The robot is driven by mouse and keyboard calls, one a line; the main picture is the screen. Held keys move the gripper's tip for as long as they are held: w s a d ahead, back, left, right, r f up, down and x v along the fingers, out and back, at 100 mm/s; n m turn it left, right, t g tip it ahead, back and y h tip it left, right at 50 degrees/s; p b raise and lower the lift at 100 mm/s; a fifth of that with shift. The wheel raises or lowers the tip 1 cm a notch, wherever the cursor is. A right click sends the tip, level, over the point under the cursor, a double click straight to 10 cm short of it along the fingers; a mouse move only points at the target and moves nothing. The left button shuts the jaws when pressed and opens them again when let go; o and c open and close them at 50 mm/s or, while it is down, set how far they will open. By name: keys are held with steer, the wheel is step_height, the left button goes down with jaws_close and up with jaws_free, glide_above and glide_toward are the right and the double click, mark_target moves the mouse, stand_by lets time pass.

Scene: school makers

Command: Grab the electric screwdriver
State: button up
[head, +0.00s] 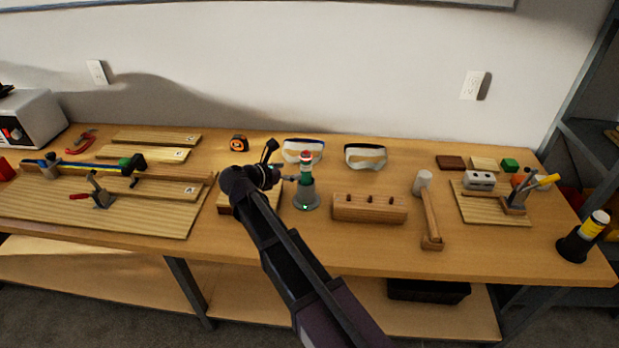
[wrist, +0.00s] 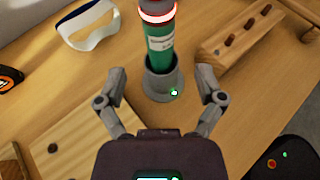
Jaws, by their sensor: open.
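A green cylinder with a red, lit ring and a white label (head: 306,168) stands upright in a grey round base (head: 306,199) with a small green light; it looks like the electric screwdriver in its dock. In the wrist view the green cylinder (wrist: 160,38) and its base (wrist: 160,86) are ahead, between the lines of my two fingers. My gripper (head: 282,165) is open and empty just left of the cylinder in the head view. In the wrist view my gripper (wrist: 162,82) has its fingers spread, with no contact visible.
Safety goggles (head: 303,152) lie behind, and a tape measure (head: 239,143) is at back left. A wooden board (wrist: 75,135) lies below my left finger.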

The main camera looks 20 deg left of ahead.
mark_target(302, 167)
steer(key=shift+b+x, duration=0.3)
steer(key=shift+x, duration=1.05)
steer(key=shift+b+x, duration=0.95)
steer(key=shift+x, duration=1.65)
jaws_close()
